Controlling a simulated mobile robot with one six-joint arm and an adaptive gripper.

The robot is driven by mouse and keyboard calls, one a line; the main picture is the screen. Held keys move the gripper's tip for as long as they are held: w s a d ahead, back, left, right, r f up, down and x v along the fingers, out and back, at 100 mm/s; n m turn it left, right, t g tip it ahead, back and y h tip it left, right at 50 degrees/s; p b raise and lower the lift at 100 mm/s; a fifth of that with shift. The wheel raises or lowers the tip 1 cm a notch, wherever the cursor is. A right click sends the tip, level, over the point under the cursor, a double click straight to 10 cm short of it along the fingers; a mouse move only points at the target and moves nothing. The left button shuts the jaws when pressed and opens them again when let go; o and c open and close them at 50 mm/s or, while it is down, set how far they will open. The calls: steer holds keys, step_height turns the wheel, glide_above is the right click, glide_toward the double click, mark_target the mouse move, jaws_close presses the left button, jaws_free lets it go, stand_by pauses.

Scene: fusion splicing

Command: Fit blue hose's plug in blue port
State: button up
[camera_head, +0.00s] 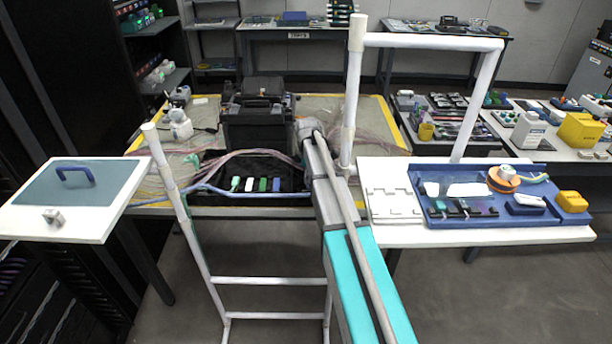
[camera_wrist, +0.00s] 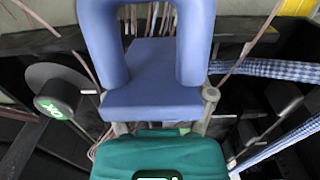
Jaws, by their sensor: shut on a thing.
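My gripper (camera_head: 308,128) is over the bench at the black tray (camera_head: 215,165), largely hidden behind my arm in the head view. In the wrist view a blue block with an arch, seemingly the blue plug (camera_wrist: 152,85), fills the upper middle. The gripper is shut on it, though the finger contact is not clear. The blue braided hose (camera_wrist: 265,69) runs off to the right behind it; in the head view the hose (camera_head: 235,192) lies across the tray front. A blue block (camera_head: 276,184) ends a row of coloured blocks; I cannot tell if it is the blue port.
A teal body (camera_wrist: 160,155) sits close below the blue block in the wrist view. A round part marked OK (camera_wrist: 55,106) is at left. Pink cables (camera_head: 250,160) cross the tray. A black case (camera_head: 258,120) stands behind. White posts (camera_head: 355,90) flank the bench front.

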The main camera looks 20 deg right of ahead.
steer(key=o, duration=0.9)
steer(key=shift+d, duration=0.1)
steer(key=shift+c, duration=0.2)
steer(key=shift+r, duration=0.2)
